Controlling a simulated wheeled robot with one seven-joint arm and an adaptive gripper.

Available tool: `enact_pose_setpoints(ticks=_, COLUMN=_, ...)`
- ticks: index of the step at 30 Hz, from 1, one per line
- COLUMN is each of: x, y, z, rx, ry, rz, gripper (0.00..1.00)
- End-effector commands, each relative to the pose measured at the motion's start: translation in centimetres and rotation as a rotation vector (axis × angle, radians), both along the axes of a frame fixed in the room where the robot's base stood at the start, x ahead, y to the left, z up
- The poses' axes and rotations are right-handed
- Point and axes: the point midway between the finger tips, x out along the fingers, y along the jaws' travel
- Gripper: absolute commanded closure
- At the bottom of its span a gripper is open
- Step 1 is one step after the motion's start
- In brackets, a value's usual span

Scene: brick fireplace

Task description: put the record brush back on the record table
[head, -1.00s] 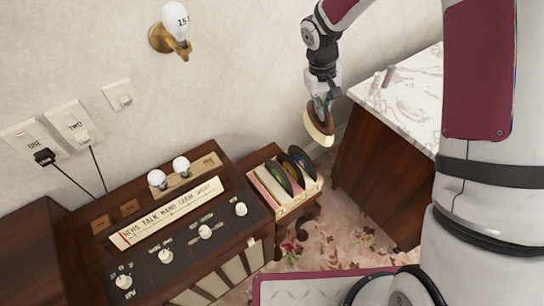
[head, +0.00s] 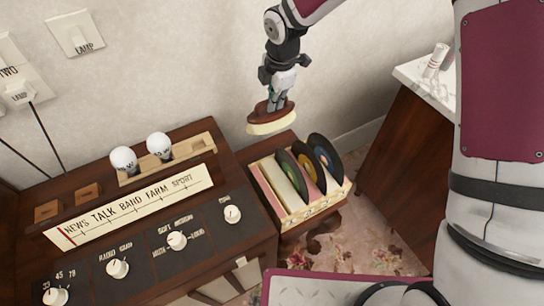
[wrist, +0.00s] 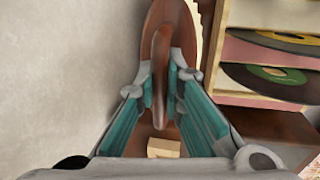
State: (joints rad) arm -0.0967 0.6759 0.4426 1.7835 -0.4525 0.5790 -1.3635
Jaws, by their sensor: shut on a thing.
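My gripper (head: 277,101) is shut on the record brush (head: 270,123), which has a brown wooden back and cream bristles facing down. In the wrist view my gripper's teal fingers (wrist: 162,88) pinch the raised grip of the brush (wrist: 178,28). The brush is held in the air near the wall, above the back left part of the record table (head: 262,149). This small dark wooden table stands to the right of the radio and carries a record crate (head: 312,212). The brush hides part of the tabletop in the wrist view.
Several records (head: 327,156) stand upright in the crate, which fills much of the table. The wooden radio (head: 140,245) with knobs and two bulbs (head: 124,160) is close on the left. A marble-topped cabinet (head: 412,75) stands right. Wall (head: 190,60) lies behind.

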Motion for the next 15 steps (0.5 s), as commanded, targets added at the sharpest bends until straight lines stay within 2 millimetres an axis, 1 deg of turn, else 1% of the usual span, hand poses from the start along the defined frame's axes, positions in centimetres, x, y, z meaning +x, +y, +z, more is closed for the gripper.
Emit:
enact_pose_setpoints(ticks=1, x=0.0, y=0.2, z=-1.8, rx=0.0, ry=0.001, rz=0.008, gripper=1.0)
enact_pose_setpoints(ticks=3, x=0.0, y=0.2, z=-3.0, rx=0.0, ry=0.001, rz=0.013, gripper=1.0)
enact_pose_setpoints(ticks=8, x=-0.1, y=0.2, z=-4.7, rx=0.001, ry=0.0, rz=0.016, gripper=1.0)
enact_pose_setpoints(ticks=15, x=-0.2, y=0.2, z=-8.8, rx=-0.001, ry=0.002, rz=0.017, gripper=1.0)
